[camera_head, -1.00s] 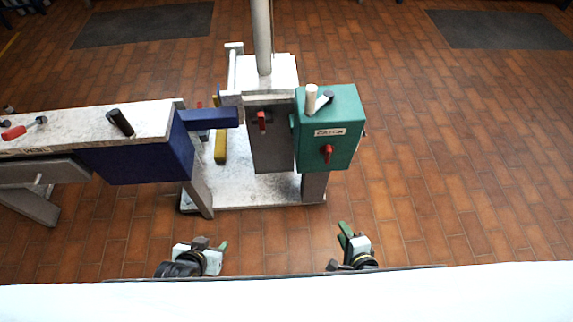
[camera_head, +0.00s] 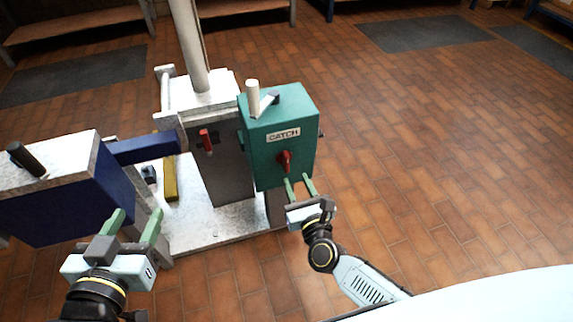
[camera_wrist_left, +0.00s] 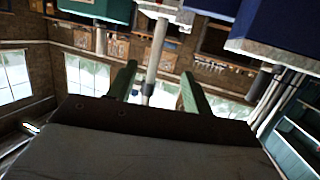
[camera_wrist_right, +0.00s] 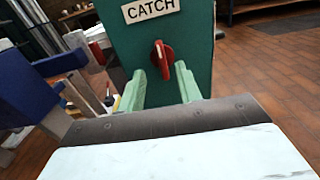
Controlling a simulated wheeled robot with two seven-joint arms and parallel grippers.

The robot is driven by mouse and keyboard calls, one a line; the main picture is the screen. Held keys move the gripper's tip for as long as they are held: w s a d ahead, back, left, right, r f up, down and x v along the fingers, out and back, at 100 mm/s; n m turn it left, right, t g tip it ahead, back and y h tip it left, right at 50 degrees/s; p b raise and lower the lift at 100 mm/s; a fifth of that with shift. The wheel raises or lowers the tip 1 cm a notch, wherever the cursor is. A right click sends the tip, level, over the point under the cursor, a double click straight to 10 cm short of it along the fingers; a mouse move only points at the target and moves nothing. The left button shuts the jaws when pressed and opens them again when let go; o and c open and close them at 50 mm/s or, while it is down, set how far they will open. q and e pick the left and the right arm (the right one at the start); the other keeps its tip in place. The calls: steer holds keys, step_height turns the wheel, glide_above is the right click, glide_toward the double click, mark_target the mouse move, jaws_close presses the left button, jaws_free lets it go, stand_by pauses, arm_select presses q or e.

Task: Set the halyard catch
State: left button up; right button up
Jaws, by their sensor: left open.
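The green box labelled CATCH (camera_head: 265,135) stands on the mast base, with a red knob (camera_head: 285,160) on its front face. My left gripper (camera_head: 137,222) is open and empty in front of the dark blue block (camera_head: 60,205).
The mast (camera_head: 190,50) rises from a grey post with another red handle (camera_head: 206,141). A blue bar (camera_head: 145,148) and a yellow bar (camera_head: 170,180) are left of it. A black handle (camera_head: 25,158) tops the blue block. Floor at right is clear.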

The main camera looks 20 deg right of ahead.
mark_target(288, 162)
steer(key=w+b, duration=0.1)
steer(key=w, duration=0.5)
steer(key=shift+w+a+f, duration=0.1)
arm_select(q)
step_height(288, 162, up, 7)
steer(key=d+t+h, duration=0.1)
steer(key=t+h, duration=0.1)
steer(key=t, duration=0.2)
steer(key=shift+w+d+t+b, duration=0.2)
steer(key=shift+d+t+b, duration=0.05)
steer(key=shift+t+b, duration=0.05)
arm_select(e)
steer(key=shift+w, duration=0.85)
steer(key=shift+c, duration=0.4)
jaws_close()
